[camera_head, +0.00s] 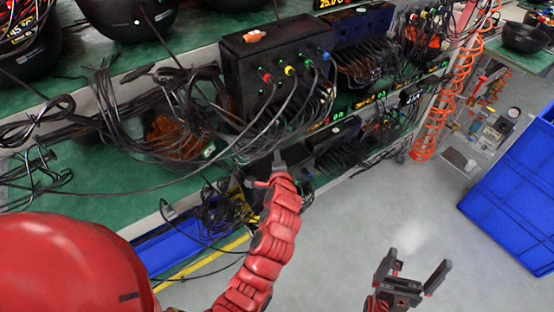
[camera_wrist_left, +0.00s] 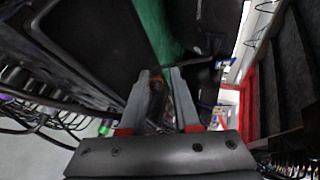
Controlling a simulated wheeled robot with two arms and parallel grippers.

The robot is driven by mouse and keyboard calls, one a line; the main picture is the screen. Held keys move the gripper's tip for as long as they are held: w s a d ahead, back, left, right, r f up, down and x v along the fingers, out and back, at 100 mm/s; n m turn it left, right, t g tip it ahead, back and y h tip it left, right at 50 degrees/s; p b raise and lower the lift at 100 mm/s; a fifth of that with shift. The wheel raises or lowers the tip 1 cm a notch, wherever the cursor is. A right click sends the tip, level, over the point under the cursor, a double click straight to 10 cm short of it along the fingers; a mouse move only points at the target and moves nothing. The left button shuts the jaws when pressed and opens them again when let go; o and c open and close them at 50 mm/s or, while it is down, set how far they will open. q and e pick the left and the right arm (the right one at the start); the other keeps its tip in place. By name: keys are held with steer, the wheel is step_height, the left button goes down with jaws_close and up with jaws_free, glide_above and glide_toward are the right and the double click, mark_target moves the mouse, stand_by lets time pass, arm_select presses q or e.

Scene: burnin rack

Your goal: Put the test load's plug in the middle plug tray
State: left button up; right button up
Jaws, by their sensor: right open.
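My left gripper (camera_head: 279,160) is at the front of the rack, beneath the cables hanging from a black box with coloured plugs (camera_head: 275,75). In the left wrist view its two grey fingers (camera_wrist_left: 160,72) stand a little apart, with a dark and orange-brown patch between them. A thin dark piece with a blue end (camera_wrist_left: 222,63) lies beside the tips. I cannot tell whether anything is gripped. My right gripper (camera_head: 412,268) is open and empty above the grey floor. I cannot single out the test load, its plug or the middle plug tray.
Tangled black cables (camera_head: 190,105) hang over the green shelves (camera_head: 110,175). A blue surface (camera_head: 185,238) lies low at the rack. An orange coiled hose (camera_head: 437,115) hangs at the rack's right end. A blue crate (camera_head: 515,190) stands at the right. The floor between is clear.

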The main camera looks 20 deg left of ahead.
arm_select(q)
steer(key=shift+s+d+f, duration=0.1)
steer(key=shift+s+f, duration=0.15)
steer(key=shift+f, duration=0.2)
steer(key=shift+s+d+r, duration=0.15)
steer(key=shift+s+d, duration=0.05)
steer(key=shift+s, duration=0.05)
steer(key=r+p+v, duration=0.1)
steer(key=p+v, duration=0.1)
steer(key=v, duration=1.4)
steer(key=shift+p, duration=0.35)
